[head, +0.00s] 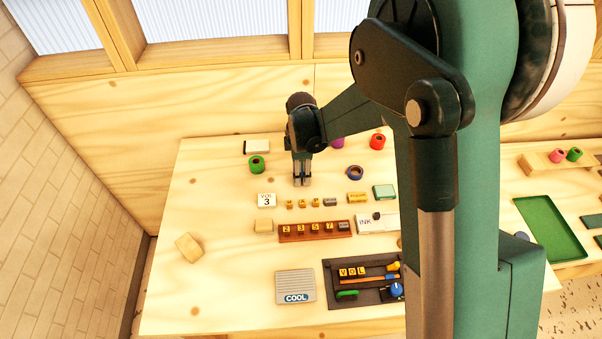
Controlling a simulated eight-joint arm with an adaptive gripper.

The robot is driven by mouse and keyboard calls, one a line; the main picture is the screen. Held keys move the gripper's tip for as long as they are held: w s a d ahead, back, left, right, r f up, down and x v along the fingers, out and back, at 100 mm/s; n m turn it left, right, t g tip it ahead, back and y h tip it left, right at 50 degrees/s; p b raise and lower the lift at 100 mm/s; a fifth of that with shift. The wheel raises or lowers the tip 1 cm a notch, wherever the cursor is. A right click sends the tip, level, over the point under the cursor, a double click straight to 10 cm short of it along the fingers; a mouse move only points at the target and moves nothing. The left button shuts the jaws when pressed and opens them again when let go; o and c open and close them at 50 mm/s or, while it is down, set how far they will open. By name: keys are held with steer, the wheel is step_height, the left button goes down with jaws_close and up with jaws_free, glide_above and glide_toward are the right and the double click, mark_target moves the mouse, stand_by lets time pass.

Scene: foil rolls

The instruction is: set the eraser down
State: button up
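My gripper (301,183) points down over the back middle of the wooden table, behind a row of small blocks. Two fingers show close together with a narrow gap. I see no eraser between them, but the view is too small to tell whether they hold something thin. I cannot surely tell which thing is the eraser. A white-and-dark block (257,147) lies at the back left, apart from the gripper. My arm hides part of the table's right side.
A green roll (257,164), a blue roll (355,172) and a red roll (377,141) stand around the gripper. A dark tray (350,296) is at the front. The left table (215,210) has free room.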

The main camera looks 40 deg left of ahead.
steer(key=shift+o, duration=0.4)
steer(key=shift+r, duration=0.15)
step_height(320, 180, up, 12)
stand_by(0.7)
stand_by(0.6)
steer(key=shift+r, duration=0.1)
steer(key=w+d+r+m+t+y, duration=0.1)
steer(key=w+d+r+m, duration=0.4)
steer(key=d, duration=0.7)
steer(key=d+r+m+t, duration=0.1)
steer(key=d+r+m, duration=0.2)
steer(key=d+r, duration=0.6)
steer(key=w+d+r+m+t+y, duration=0.1)
steer(key=w+d+r+m, duration=0.25)
steer(key=d, duration=1.05)
steer(key=s+d+m+t, duration=0.1)
steer(key=s+d+m, duration=0.4)
steer(key=d, duration=0.6)
steer(key=s+d+m+t+h, duration=0.1)
steer(key=s+d+m, duration=0.4)
steer(key=d, duration=0.6)
steer(key=s+d+m+t+h, duration=0.1)
steer(key=s+d+m, duration=0.4)
steer(key=d, duration=0.5)
steer(key=shift+s+d+r+t, duration=0.35)
steer(key=shift+s+d+t, duration=0.05)
steer(key=shift+s+t, duration=0.2)
